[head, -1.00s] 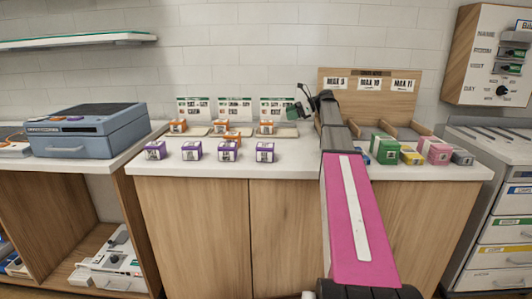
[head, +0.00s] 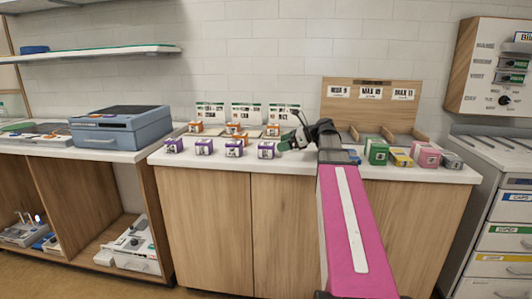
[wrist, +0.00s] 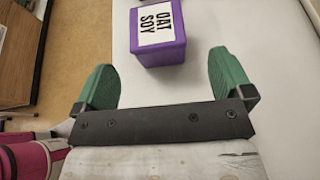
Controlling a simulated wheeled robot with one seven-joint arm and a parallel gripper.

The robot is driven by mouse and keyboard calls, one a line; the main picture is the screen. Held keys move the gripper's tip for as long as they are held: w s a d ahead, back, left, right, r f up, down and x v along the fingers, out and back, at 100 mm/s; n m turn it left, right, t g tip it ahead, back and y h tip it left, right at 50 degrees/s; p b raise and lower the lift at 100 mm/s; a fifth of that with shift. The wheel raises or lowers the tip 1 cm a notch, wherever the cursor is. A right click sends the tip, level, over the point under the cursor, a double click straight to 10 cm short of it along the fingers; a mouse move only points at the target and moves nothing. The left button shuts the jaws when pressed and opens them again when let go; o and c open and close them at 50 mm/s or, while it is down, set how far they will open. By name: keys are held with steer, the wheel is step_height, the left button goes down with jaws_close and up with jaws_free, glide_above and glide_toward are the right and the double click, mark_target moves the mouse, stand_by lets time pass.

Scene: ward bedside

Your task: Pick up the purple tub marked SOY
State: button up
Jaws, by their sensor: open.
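A purple tub (wrist: 158,40) with a white label reading OAT SOY stands on the white counter in the wrist view. It lies just beyond my fingertips, roughly midway between them and not touching either. My gripper (wrist: 170,78) is open and empty, with green fingers. In the head view my gripper (head: 289,141) is low over the counter, just right of the rightmost purple tub (head: 266,150). Other purple tubs (head: 234,148), (head: 204,147) and (head: 173,146) stand in a row to its left. Their labels are too small to read there.
Orange-marked boxes (head: 196,127) and upright cards (head: 246,113) stand behind the row. A wooden divided rack (head: 371,97) is at the back right, with green (head: 378,153) and pink (head: 428,157) boxes before it. A blue-grey case (head: 120,130) stands left. The counter's front strip is clear.

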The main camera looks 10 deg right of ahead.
mark_target(267, 147)
steer(key=x, duration=0.7)
steer(key=shift+a+r, duration=0.1)
steer(key=shift+a, duration=0.35)
steer(key=c, duration=1.1)
